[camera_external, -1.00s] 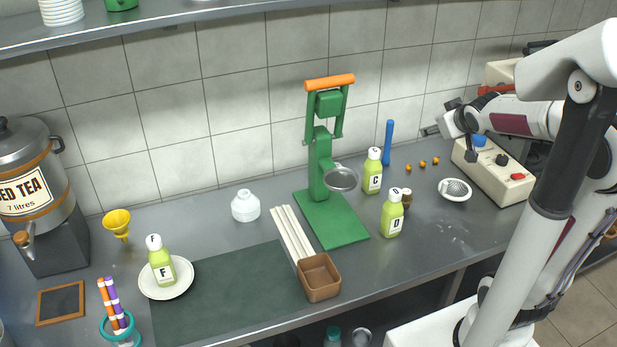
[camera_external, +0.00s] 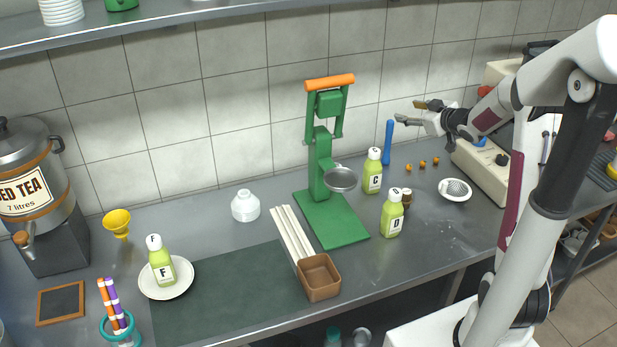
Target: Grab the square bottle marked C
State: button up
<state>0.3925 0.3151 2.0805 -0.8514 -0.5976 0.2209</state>
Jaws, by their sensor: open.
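The square bottle marked C (camera_external: 372,172) is light green with a white cap and a black letter on a white label. It stands upright on the steel counter, just right of the green press (camera_external: 322,160). My gripper (camera_external: 408,112) is open and empty, raised above the counter to the upper right of bottle C, its fingers pointing left. A similar bottle marked D (camera_external: 392,214) stands in front and to the right of C. A bottle marked F (camera_external: 161,262) stands on a white plate (camera_external: 185,280) at the left.
A blue rod (camera_external: 388,142) stands behind and right of bottle C. A small brown jar (camera_external: 406,197) is by bottle D. A brown box (camera_external: 319,278) sits at the front.

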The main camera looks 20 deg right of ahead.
notch_tip(320, 180, down, 7)
jog(key=w+n+y, duration=0.2)
jog(key=y, duration=0.2)
jog(key=n+y, duration=0.1)
jog(key=y, duration=0.6)
send_near(379, 154)
jog(key=shift+w+a, duration=0.1)
jog(key=shift+w, duration=0.55)
jog(key=shift+w+a, duration=0.15)
jog(key=shift+w, duration=0.5)
jog(key=shift+x, duration=1.3)
jog(key=shift+a+f, duration=0.1)
jog(key=shift+x, duration=2.55)
jog(key=shift+s+a+f, duration=0.1)
jog(key=shift+s+a, duration=0.05)
